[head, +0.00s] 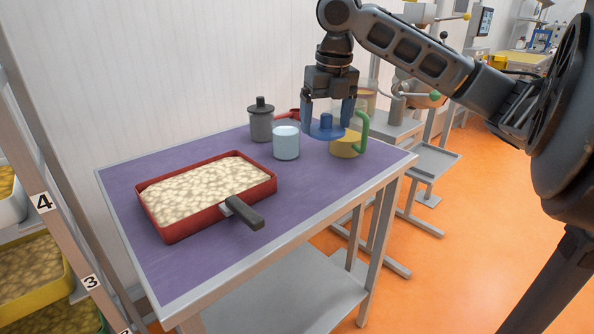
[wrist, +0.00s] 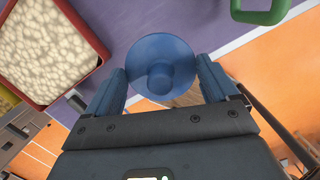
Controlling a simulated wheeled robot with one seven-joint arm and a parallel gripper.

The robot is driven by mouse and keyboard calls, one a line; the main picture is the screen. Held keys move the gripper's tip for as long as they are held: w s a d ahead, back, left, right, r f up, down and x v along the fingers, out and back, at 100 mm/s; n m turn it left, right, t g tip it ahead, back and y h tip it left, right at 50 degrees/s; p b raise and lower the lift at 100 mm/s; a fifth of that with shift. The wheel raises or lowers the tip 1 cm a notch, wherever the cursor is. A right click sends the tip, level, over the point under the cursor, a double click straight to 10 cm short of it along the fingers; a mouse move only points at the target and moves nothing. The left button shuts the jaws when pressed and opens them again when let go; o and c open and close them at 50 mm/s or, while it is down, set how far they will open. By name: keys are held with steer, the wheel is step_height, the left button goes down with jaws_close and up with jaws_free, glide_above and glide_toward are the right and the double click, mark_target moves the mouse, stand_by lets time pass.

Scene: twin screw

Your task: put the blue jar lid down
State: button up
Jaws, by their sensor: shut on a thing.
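The blue jar lid (head: 326,131) is a flat disc with a round knob. My gripper (head: 328,112) points down and is shut on its knob. In the wrist view the lid (wrist: 160,52) sits between the two blue fingers of my gripper (wrist: 160,78) and hides what lies under it. A light blue jar (head: 286,144) stands on the table just left of the lid. In the head view the lid overlaps a yellow mug (head: 344,148) with a green handle; I cannot tell the exact gap between them.
The purple table top (head: 300,182) is bare at its front right. A red tray (head: 163,226) of pale lumps with a dark-handled tool (head: 244,212) fills the left. A grey lidded jar (head: 261,125) and a red item (head: 294,113) stand at the back.

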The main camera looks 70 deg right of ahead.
steer(key=shift+w+a+f+p, duration=0.1)
steer(key=shift+w+a+f, duration=0.75)
steer(key=shift+f, duration=0.55)
steer(key=shift+w+a+f+p, duration=0.15)
steer(key=shift+w+a+f, duration=0.5)
steer(key=shift+a+f, duration=0.55)
steer(key=shift+w+a+f+p, duration=0.1)
steer(key=shift+w+a+f, duration=0.65)
steer(key=shift+f, duration=0.85)
steer(key=shift+f, duration=0.1)
steer(key=o, duration=0.8)
steer(key=r, duration=0.4)
steer(key=a+r, duration=0.1)
steer(key=r, duration=0.3)
steer(key=s+r, duration=0.1)
steer(key=r, duration=0.3)
steer(key=shift+a+r, duration=0.1)
steer(key=shift+a, duration=0.1)
